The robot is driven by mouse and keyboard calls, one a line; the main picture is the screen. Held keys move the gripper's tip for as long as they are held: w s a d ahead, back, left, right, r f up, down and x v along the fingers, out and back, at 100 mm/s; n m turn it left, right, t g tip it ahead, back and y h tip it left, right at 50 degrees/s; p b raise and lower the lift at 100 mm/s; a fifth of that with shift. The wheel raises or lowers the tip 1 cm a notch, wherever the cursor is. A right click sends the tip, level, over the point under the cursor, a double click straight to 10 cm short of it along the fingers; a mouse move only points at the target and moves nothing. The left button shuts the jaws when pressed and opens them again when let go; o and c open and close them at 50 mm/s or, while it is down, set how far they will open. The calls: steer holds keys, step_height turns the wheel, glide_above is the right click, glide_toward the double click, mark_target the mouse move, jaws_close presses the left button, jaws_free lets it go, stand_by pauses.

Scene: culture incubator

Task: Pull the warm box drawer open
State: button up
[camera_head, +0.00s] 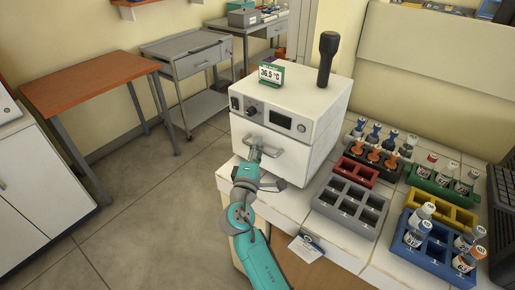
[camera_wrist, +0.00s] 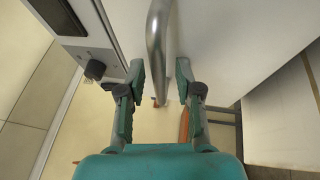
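The white warm box (camera_head: 318,112) stands on the bench in the head view, with a screen and a knob on its upper front panel. Its drawer front (camera_head: 288,153) is below that panel and looks flush with the box. My gripper (camera_head: 258,153) is at the left part of the drawer front. In the wrist view its two fingers (camera_wrist: 160,78) are apart, one on each side of the handle, with visible gaps.
A green 36.5 °C sign (camera_head: 271,74) and a dark upright object (camera_head: 327,58) stand on the box. A grey rack (camera_head: 350,203), a red rack (camera_head: 357,172) and several vials are to its right. Open floor lies left of the box.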

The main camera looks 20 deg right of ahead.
jaws_close()
steer(key=s+a, duration=1)
steer(key=a, duration=0.4)
steer(key=shift+s, duration=0.15)
steer(key=shift+o, duration=1.3)
jaws_free()
steer(key=shift+a, duration=0.15)
steer(key=v, duration=1.2)
